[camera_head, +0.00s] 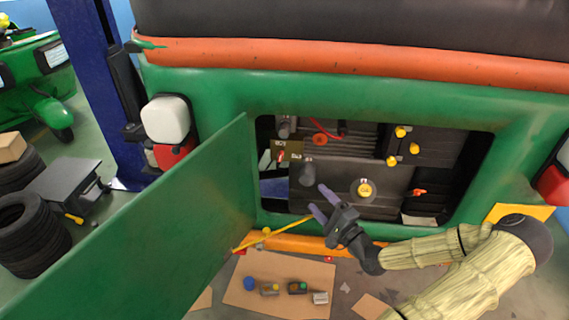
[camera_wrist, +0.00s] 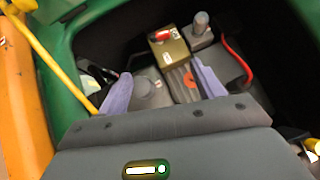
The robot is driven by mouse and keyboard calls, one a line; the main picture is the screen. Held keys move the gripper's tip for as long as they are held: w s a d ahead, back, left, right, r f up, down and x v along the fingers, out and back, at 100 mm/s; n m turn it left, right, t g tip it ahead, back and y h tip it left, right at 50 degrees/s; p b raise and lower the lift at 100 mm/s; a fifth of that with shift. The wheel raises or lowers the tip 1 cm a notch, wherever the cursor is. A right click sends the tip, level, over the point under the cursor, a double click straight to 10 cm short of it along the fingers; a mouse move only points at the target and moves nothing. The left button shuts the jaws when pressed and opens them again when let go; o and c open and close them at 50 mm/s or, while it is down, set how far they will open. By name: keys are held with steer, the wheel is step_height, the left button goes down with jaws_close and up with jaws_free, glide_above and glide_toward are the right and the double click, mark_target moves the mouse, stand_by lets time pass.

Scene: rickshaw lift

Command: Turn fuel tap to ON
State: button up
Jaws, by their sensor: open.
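The likely fuel tap is a small red lever (camera_head: 281,156) on an olive plate (camera_head: 290,146) with white labels, at the upper left of the engine bay. In the wrist view the red lever (camera_wrist: 162,36) sits on top of the olive plate (camera_wrist: 172,52), beyond the fingertips. I cannot read the labels or tell the tap's setting. My gripper (camera_head: 318,202) is at the bay opening, below and right of the lever. Its purple fingers are spread, and nothing is held between them in the wrist view (camera_wrist: 163,88). The lever is apart from both fingers.
The green hatch door (camera_head: 190,215) hangs open at left. A yellow rod (camera_head: 275,233) slants below the opening. Inside are a yellow cap (camera_head: 364,190), an orange-red lever (camera_head: 418,192), yellow knobs (camera_head: 401,132) and a red hose (camera_head: 322,127). Loose parts lie on cardboard (camera_head: 262,299).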

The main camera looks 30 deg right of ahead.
mark_target(280, 157)
steer(key=p+x, duration=0.5)
steer(key=x, duration=1.2)
steer(key=shift+p, duration=0.4)
steer(key=shift+w+r, duration=0.1)
steer(key=c, duration=1)
